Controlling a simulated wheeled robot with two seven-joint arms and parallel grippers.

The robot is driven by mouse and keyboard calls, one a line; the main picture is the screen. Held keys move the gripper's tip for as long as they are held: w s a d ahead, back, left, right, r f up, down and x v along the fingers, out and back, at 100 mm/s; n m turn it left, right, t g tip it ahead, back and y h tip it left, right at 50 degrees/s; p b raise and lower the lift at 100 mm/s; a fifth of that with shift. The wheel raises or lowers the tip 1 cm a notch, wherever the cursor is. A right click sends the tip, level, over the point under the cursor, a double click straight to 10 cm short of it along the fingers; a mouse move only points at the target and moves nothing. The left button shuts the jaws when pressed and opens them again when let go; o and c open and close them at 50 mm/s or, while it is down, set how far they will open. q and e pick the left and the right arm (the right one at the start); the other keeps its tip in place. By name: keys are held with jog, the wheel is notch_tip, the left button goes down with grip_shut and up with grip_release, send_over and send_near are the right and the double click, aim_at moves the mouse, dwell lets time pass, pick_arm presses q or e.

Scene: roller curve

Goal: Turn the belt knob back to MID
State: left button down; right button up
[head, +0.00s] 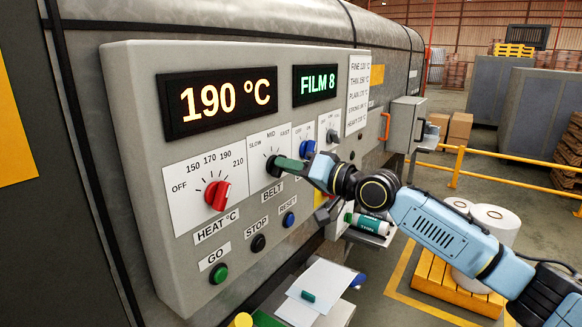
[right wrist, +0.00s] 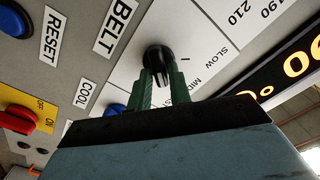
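The belt knob (head: 271,166) is black and sits above the BELT label on the grey panel, under the SLOW, MID and FAST marks. It shows larger in the right wrist view (right wrist: 157,57). My right gripper (head: 283,164) reaches in from the right. Its two green fingers (right wrist: 161,78) lie on both sides of the knob's grip and appear closed on it. The knob's pointer is hard to make out; a tick by SLOW shows beside it. My left gripper is not in view.
Close by are the red heat knob (head: 217,195), a blue knob (head: 307,149), and the green GO (head: 219,273), black STOP (head: 258,243) and blue RESET (head: 288,219) buttons. Displays read 190 °C (head: 219,98) and FILM 8 (head: 318,84). A yellow rail (head: 490,168) stands right.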

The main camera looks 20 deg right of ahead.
grip_shut()
jog(key=shift+s+a+n+b, duration=0.1)
jog(key=shift+n+b, duration=2)
jog(key=shift+n, duration=1.7)
jog(key=shift+o, duration=2.1)
grip_release()
